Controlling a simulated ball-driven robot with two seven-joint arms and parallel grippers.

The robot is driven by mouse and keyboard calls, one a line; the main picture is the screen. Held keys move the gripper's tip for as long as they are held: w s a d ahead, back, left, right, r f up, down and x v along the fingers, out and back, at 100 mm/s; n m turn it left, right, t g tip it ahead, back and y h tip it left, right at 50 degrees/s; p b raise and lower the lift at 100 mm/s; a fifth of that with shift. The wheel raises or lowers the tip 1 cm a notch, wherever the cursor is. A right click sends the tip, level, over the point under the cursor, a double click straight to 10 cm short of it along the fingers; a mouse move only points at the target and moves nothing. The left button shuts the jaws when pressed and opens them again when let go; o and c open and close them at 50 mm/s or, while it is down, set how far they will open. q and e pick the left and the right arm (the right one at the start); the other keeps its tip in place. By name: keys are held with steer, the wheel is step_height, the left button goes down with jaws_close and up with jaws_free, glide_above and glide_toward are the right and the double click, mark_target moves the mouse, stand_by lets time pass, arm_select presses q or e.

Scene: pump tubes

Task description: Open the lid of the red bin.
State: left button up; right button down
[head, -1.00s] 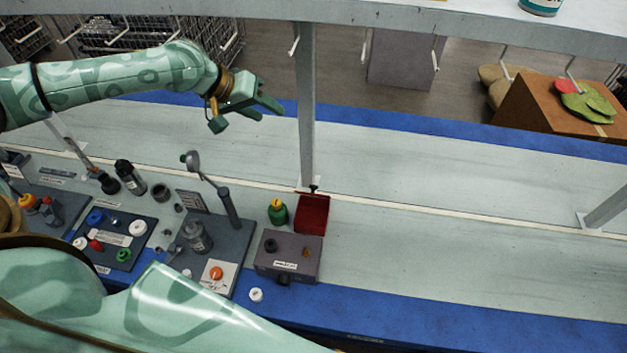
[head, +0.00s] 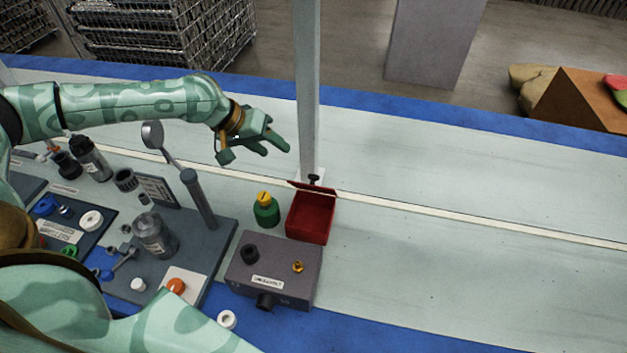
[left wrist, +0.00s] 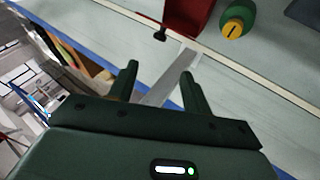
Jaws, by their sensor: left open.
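The red bin (head: 309,222) stands on the bench at the foot of the grey post, and its dark inside shows from above. Its lid (head: 312,188) shows as a thin red strip at the back edge, with a black knob (head: 314,179) on its far side, and looks raised. In the left wrist view the bin (left wrist: 187,16) is at the top, with the knob (left wrist: 160,36) beside it. My left gripper (head: 277,151) is open and empty, above the bench, behind and left of the bin; its two fingers (left wrist: 158,68) are apart. My right gripper is not in view.
A green jar with a yellow cap (head: 266,210) stands just left of the bin. A grey box (head: 275,270) is in front of it. A grey stand with a tilted arm (head: 198,200) is further left. The bench right of the bin is clear.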

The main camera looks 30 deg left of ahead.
mark_target(310, 175)
arm_select(q)
steer(key=b+x, duration=0.6)
steer(key=x, duration=1)
steer(key=shift+d+b, duration=0.1)
steer(key=shift+b, duration=0.25)
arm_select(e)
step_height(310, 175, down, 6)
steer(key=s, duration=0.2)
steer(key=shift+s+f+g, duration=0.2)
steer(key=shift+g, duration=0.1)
